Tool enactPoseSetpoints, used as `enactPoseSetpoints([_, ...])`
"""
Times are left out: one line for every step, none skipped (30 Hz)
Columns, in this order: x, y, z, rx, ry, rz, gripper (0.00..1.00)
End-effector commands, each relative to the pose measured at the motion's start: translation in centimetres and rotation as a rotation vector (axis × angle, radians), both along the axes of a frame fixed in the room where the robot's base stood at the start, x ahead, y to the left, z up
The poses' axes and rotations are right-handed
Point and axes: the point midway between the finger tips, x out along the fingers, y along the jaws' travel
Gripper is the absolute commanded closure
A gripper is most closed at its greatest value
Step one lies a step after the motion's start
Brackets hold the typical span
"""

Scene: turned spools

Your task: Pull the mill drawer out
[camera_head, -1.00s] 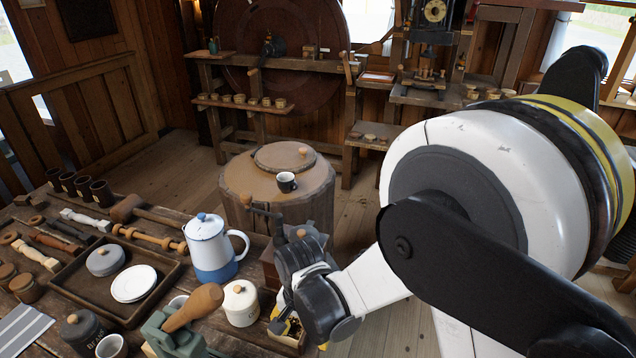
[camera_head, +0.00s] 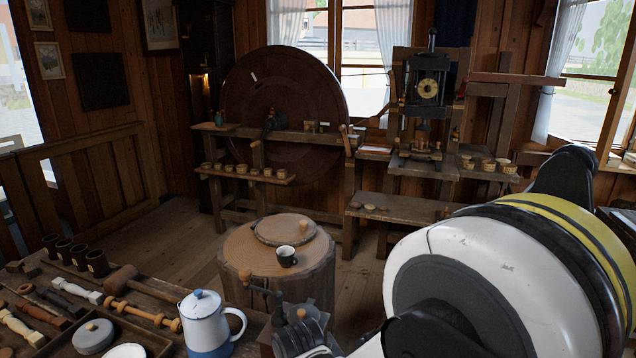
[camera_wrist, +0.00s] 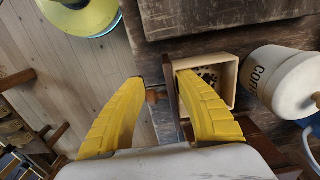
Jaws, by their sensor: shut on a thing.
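The mill drawer (camera_wrist: 232,93) is a pale, open-topped box with dark bits inside. It shows in the wrist view, right of centre. My gripper (camera_wrist: 162,77) has two yellow fingers at the drawer's dark front. The right finger reaches inside the box; the left one is outside, beside a small brown knob (camera_wrist: 152,97). It is shut on the drawer front, though the contact is partly hidden. In the head view the mill (camera_head: 301,309) shows its top and crank at the bottom edge, partly behind my wrist. The drawer is out of that view.
A white coffee canister (camera_wrist: 285,80) stands close right of the drawer. A blue-and-white pot (camera_head: 207,320) stands left of the mill. Wooden floor (camera_wrist: 60,75) lies left of the fingers.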

Motion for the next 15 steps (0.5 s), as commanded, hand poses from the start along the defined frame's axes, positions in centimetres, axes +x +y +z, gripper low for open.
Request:
enactPoseSetpoints([0.0, 0.0, 0.8, 0.0, 0.0, 0.0, 0.9])
enactPoseSetpoints([0.0, 0.0, 1.1, 0.0, 0.0, 0.0, 0.9])
enactPoseSetpoints([0.0, 0.0, 1.4, 0.0, 0.0, 0.0, 0.9])
enactPoseSetpoints([0.0, 0.0, 1.7, 0.0, 0.0, 0.0, 0.9])
enactPoseSetpoints([0.0, 0.0, 2.0, 0.0, 0.0, 0.0, 0.9])
enactPoseSetpoints([0.0, 0.0, 2.3, 0.0, 0.0, 0.0, 0.9])
enactPoseSetpoints([0.0, 0.0, 2.6, 0.0, 0.0, 0.0, 0.9])
enactPoseSetpoints([0.0, 0.0, 2.8, 0.0, 0.0, 0.0, 0.9])
enactPoseSetpoints([0.0, 0.0, 3.2, 0.0, 0.0, 0.0, 0.9])
enactPoseSetpoints([0.0, 0.0, 3.5, 0.0, 0.0, 0.0, 0.9])
enactPoseSetpoints([0.0, 0.0, 3.7, 0.0, 0.0, 0.0, 0.9])
enactPoseSetpoints([0.0, 0.0, 4.1, 0.0, 0.0, 0.0, 0.9])
enactPoseSetpoints([0.0, 0.0, 4.3, 0.0, 0.0, 0.0, 0.9])
enactPoseSetpoints([0.0, 0.0, 4.5, 0.0, 0.0, 0.0, 0.9])
enactPoseSetpoints([0.0, 0.0, 4.7, 0.0, 0.0, 0.0, 0.9])
